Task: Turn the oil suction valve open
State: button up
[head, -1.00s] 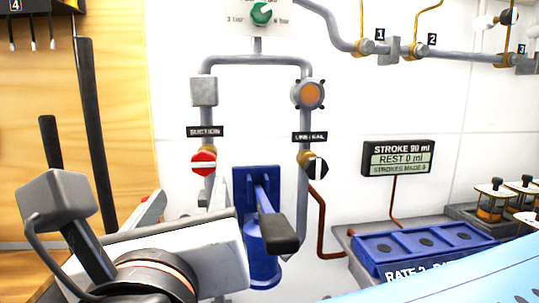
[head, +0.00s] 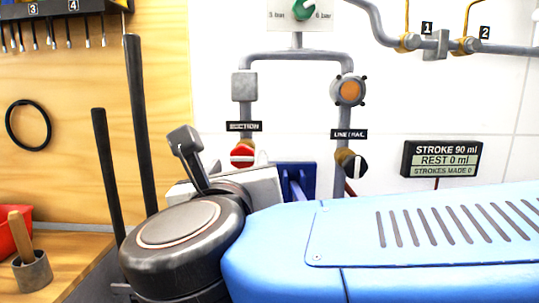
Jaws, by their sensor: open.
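The oil suction valve (head: 242,156) is a red round knob with a white bar lying roughly level, on the left grey pipe under a black label reading SUCTION (head: 243,126). My gripper (head: 214,168) is low in the head view, just left of and below the knob; its pale body is partly seen and its fingers are mostly hidden behind my wrist. It is open, with nothing seen in it. I cannot tell how far it is from the knob in depth.
A second, black knob (head: 351,163) with an upright white bar sits on the right pipe. A blue pump part (head: 303,178) is mostly hidden behind my arm. A stroke display (head: 441,159) hangs on the right. A wooden panel (head: 95,85) stands left.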

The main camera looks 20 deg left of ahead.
aim_at(242, 157)
jog(key=shift+x, duration=3.25)
jog(key=c, duration=1)
